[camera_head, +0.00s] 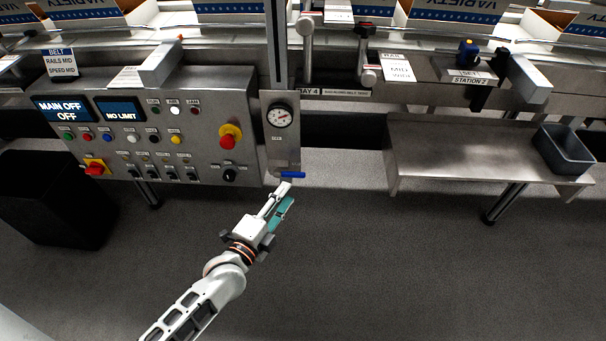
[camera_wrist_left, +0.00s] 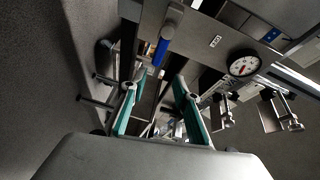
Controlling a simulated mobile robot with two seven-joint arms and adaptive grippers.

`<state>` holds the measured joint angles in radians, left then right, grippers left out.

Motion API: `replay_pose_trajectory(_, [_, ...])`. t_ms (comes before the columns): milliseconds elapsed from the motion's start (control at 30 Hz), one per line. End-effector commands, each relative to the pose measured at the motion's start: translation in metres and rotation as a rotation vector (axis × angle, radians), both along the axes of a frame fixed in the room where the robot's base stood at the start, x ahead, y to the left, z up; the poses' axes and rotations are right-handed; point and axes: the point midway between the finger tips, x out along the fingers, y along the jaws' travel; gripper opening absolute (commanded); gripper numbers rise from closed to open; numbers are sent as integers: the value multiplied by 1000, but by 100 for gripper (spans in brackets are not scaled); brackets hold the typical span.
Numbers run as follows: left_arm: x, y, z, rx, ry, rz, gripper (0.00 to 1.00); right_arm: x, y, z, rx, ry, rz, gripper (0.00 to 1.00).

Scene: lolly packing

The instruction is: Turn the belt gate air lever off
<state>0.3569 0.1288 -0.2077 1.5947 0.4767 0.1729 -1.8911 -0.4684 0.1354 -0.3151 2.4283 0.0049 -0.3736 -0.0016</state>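The air lever (camera_head: 293,175) has a blue handle and sits at the bottom of a narrow grey plate below a round gauge (camera_head: 279,116). In the head view the handle lies level and points right from its pivot. My left gripper (camera_head: 285,192) is just below the lever. In the left wrist view the lever's blue handle (camera_wrist_left: 163,50) shows ahead of my left gripper (camera_wrist_left: 155,84), whose teal fingers stand apart with nothing held between them. The handle appears beyond the fingertips; contact cannot be made out. My right gripper is not in view.
A control panel (camera_head: 208,100) with buttons, switches and displays reading "MAIN OFF" and "NO LIMIT" is left of the gauge plate. A steel shelf (camera_head: 455,155) with a grey bin (camera_head: 563,150) is at the right. Open floor (camera_head: 400,260) lies below.

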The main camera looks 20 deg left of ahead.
Motion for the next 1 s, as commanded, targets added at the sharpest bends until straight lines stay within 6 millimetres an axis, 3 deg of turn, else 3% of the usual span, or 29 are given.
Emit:
replay_pose_trajectory(33, [4,3,-23,40,3,9,31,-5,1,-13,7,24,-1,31])
replay_pose_trajectory(67, [9,5,-23,62,-9,15,31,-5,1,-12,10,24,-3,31])
replay_pose_trajectory(367, [37,10,-15,142,-57,36,31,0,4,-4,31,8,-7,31])
replay_pose_trajectory(800, [93,4,-17,141,-54,35,31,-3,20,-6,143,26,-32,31])
replay_pose_trajectory(1000, [103,2,-15,142,-55,34,31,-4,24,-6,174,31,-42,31])
